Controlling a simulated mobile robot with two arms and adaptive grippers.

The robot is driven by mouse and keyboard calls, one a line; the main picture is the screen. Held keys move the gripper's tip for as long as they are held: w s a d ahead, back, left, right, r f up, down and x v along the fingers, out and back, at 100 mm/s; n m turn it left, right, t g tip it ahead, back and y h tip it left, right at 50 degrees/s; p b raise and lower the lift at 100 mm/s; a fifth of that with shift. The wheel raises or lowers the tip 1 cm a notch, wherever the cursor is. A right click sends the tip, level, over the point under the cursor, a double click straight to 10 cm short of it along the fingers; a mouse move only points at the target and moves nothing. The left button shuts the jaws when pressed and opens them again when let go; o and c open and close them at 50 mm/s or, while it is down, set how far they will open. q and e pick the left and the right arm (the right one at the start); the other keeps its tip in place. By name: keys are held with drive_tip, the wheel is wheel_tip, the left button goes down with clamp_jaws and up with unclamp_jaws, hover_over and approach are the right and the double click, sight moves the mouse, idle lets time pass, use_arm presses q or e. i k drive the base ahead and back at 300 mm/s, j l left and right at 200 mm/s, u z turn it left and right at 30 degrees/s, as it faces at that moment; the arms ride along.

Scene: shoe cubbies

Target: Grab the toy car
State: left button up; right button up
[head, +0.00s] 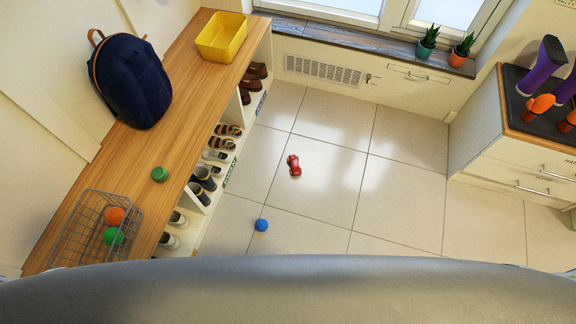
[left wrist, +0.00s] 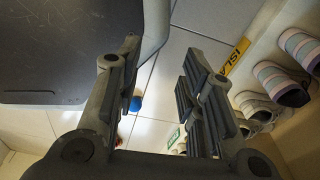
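The red toy car (head: 294,165) lies on the tiled floor near the middle of the head view, clear of the cubbies. My left gripper (left wrist: 160,85) shows in the left wrist view with its two fingers well apart and nothing between them. It hangs over the floor beside the shoe cubbies, away from the car in the head view. A small reddish bit near its left finger is too small to identify. My right gripper does not show in either view.
A blue ball (head: 261,225) lies on the floor nearer me than the car. A wooden-topped shoe bench (head: 172,150) runs along the left, holding a backpack (head: 130,80), yellow bin (head: 221,37) and wire basket (head: 72,250). A cabinet (head: 520,160) stands right. The floor around the car is free.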

sight(296, 170)
drive_tip(key=i+l+u, duration=0.1)
drive_tip(key=u, duration=0.35)
drive_tip(key=i+l+u, duration=0.1)
drive_tip(key=u, duration=0.35)
drive_tip(key=l+u, duration=0.3)
drive_tip(key=u, duration=0.15)
drive_tip(key=l+u, duration=0.2)
drive_tip(key=u, duration=0.25)
